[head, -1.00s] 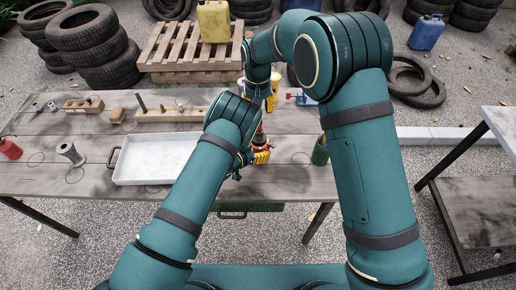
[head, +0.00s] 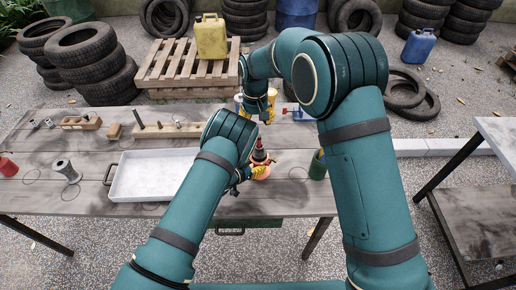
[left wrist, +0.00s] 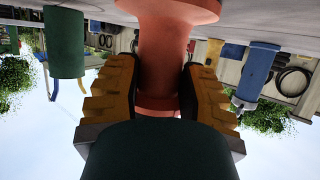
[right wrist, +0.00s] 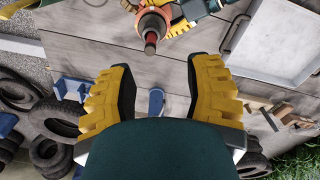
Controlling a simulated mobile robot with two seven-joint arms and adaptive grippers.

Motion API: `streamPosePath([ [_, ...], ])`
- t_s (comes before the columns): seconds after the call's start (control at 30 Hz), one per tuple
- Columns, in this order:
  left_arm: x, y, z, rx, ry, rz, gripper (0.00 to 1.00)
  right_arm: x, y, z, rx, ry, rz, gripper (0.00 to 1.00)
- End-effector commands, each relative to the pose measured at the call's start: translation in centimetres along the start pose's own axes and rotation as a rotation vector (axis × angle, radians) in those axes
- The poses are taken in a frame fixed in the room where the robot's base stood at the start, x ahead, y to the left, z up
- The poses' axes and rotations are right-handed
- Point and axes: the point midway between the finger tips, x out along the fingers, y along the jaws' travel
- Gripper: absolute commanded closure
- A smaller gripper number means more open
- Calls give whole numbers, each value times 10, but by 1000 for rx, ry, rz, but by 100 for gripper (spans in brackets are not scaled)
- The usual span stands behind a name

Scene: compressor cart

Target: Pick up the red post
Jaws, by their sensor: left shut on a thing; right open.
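The red post (head: 259,157) stands upright at the front middle of the table, right of the white tray. Its top is dark and narrow. My left gripper (head: 245,176) reaches it from the left, partly hidden behind my forearm. In the left wrist view the post (left wrist: 165,60) fills the gap between the yellow fingers, which are shut on it. The right wrist view shows the post (right wrist: 152,26) from above, with a yellow left finger beside it. My right gripper (right wrist: 163,70) is open and empty, over the table behind the post. I cannot tell whether the post's base touches the table.
The white tray (head: 114,190) lies left of the post. A dark green cylinder (head: 318,166) stands close on the right. A blue vise (head: 298,114) and wooden blocks (head: 170,130) line the back edge. A grey spool (head: 67,171) stands at the left.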

Motion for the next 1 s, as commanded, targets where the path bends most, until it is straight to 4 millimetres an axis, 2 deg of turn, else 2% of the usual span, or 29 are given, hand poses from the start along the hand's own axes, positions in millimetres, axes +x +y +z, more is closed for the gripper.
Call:
streamPosePath([
  [0.4,0,-1,-2,1,5,-1,100,-10,12,-5,-748,-7,-7,49],
  [0.6,0,-1,-2,1,6,-1,100,-14,17,-7,-1051,-8,-11,49],
  [0.87,0,-1,-3,1,6,-1,100,-15,20,-8,-1238,-11,-14,49],
  [1.0,0,-1,-3,1,6,-1,100,2,20,-7,-1255,-14,-16,49],
])
